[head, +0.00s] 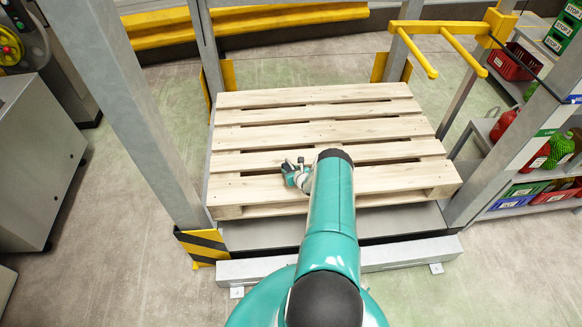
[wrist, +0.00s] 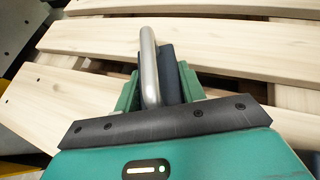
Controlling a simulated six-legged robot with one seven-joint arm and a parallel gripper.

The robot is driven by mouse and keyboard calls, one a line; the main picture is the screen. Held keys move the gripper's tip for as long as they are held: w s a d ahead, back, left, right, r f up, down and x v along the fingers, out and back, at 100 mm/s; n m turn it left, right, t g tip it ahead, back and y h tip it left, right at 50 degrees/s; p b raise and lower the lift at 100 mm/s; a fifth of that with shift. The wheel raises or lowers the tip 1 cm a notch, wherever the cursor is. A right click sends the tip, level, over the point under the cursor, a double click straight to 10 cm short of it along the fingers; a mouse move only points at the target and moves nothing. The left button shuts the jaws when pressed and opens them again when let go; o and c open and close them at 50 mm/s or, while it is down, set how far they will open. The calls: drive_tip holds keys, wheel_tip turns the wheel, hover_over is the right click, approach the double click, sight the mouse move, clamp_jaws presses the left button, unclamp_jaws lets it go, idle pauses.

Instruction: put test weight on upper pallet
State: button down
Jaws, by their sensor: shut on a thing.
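A pale wooden pallet (head: 318,133) lies flat on a low grey platform inside a steel frame. It also shows in the wrist view (wrist: 215,45). My gripper (head: 294,171) is over the near left part of the pallet. In the wrist view my gripper (wrist: 160,90) is shut on a curved steel handle, which I take to be the test weight (wrist: 149,62). The body of the weight is hidden behind my gripper. I cannot tell whether the weight touches the boards.
Grey posts (head: 130,105) stand at the pallet's corners, with a black-and-yellow guard (head: 202,247) at the near left one. A yellow fork-like bar (head: 462,52) juts out at the back right. Shelves with crates (head: 528,190) stand at right. The pallet's boards are otherwise bare.

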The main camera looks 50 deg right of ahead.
drive_tip(key=shift+w+f, duration=0.1)
drive_tip(key=shift+f, duration=0.1)
drive_tip(key=c, duration=0.8)
unclamp_jaws()
drive_tip(key=shift+f, duration=0.15)
drive_tip(key=shift+c, duration=0.2)
